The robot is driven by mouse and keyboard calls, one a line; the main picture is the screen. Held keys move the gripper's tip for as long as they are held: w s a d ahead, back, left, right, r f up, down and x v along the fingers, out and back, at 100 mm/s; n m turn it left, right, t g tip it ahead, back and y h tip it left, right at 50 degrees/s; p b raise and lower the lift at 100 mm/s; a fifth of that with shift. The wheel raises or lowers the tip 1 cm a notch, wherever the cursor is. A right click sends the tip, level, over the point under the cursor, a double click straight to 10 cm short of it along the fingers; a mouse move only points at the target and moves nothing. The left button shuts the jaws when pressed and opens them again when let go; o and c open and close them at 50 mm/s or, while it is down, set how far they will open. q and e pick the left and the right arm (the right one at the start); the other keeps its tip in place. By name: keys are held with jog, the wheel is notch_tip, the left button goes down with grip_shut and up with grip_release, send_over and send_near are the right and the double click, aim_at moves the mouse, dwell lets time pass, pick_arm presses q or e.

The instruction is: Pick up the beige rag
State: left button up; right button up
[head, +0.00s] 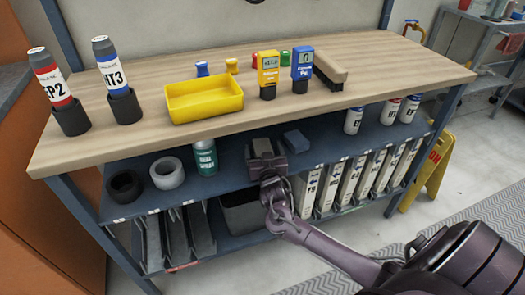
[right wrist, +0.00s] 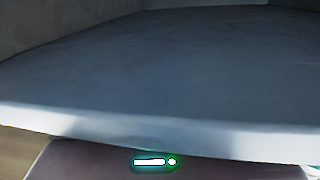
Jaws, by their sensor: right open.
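I cannot make out a beige rag for certain in either view. My right gripper (head: 264,152) is at the front of the middle shelf (head: 230,178) in the head view, below the table top. Its jaws are open; whether anything lies between them is not clear. A blue-grey block (head: 297,140) sits just right of the gripper on that shelf. In the right wrist view a broad blue-grey surface (right wrist: 165,75) with a paler front edge fills most of the picture, very close; I cannot tell what it is. My left gripper is not in view.
The wooden table top (head: 150,75) overhangs the shelf. A green-labelled can (head: 205,157), a pale ring (head: 167,173) and a black ring (head: 124,186) stand left of the gripper. White binders (head: 352,180) stand lower right. A yellow tray (head: 204,98) is on top.

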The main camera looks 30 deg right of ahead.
jog(key=c, duration=1.1)
jog(key=shift+r, duration=0.1)
